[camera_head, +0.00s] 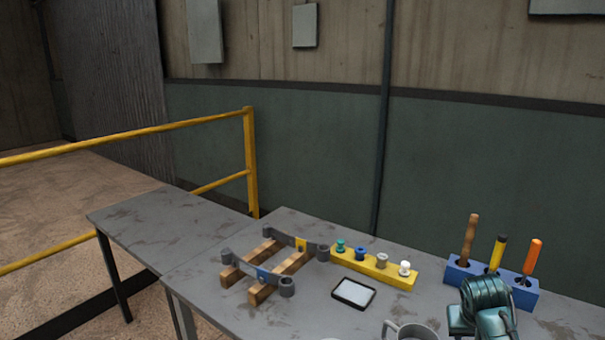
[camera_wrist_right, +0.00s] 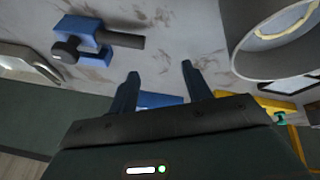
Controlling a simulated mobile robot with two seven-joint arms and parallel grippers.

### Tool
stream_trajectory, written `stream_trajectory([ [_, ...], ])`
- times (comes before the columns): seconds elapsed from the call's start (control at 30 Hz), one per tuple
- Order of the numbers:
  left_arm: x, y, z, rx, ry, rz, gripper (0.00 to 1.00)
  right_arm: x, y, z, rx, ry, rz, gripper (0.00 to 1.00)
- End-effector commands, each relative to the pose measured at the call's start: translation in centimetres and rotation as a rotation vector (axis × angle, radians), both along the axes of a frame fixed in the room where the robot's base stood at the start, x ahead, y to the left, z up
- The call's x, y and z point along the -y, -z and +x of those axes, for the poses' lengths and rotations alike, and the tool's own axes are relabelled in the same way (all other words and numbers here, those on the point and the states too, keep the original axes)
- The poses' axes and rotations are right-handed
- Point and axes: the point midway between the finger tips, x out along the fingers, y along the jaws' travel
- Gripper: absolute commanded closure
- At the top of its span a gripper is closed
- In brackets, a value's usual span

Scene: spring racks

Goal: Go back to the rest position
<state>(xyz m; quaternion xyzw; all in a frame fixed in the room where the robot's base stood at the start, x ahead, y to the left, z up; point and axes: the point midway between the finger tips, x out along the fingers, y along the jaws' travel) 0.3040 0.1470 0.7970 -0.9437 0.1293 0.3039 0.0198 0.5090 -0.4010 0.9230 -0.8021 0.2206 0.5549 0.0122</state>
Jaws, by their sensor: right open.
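My right gripper (camera_wrist_right: 160,82) shows in the right wrist view. Its two dark fingers are apart, with nothing between them. It is over the grey worktable, and a blue object (camera_wrist_right: 158,100) shows partly behind the fingers. I do not clearly see the right gripper in the head view. My left gripper is in neither view.
The worktable (camera_head: 220,315) holds two grey brackets on wooden bars (camera_head: 262,292), a yellow strip (camera_head: 393,277) with several spools, a black-rimmed tray (camera_head: 354,292), a mug (camera_head: 412,331) and a blue tool holder (camera_head: 526,297). A yellow railing (camera_head: 250,160) stands behind, left.

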Motion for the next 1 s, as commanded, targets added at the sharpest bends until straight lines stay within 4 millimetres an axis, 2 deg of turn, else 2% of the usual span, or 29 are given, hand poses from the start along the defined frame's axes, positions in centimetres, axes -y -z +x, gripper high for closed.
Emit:
stream_trajectory([
  [0.03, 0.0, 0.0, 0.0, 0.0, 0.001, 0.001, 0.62, -1.7, 1.9, -2.2, -0.017, -0.055, -0.005, 0.51],
  [0.17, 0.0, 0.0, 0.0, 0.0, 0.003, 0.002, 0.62, -5.9, 4.9, -7.2, -0.044, -0.186, 0.003, 0.51],
  [0.23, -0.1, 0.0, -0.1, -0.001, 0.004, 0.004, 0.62, -8.4, 6.1, -10.4, -0.057, -0.257, 0.021, 0.51],
  [0.4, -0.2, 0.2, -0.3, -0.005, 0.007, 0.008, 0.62, -13.1, 7.0, -17.0, -0.072, -0.389, 0.078, 0.51],
  [0.6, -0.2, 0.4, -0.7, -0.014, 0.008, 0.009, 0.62, -16.7, 6.4, -22.5, -0.078, -0.48, 0.145, 0.51],
  [0.8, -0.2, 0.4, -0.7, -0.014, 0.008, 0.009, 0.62, -19.3, 4.9, -27.0, -0.076, -0.54, 0.21, 0.51],
  [1.0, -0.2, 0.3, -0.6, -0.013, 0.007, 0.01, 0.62, -20.4, 7.2, -24.5, 0.047, -0.577, 0.206, 0.51],
])
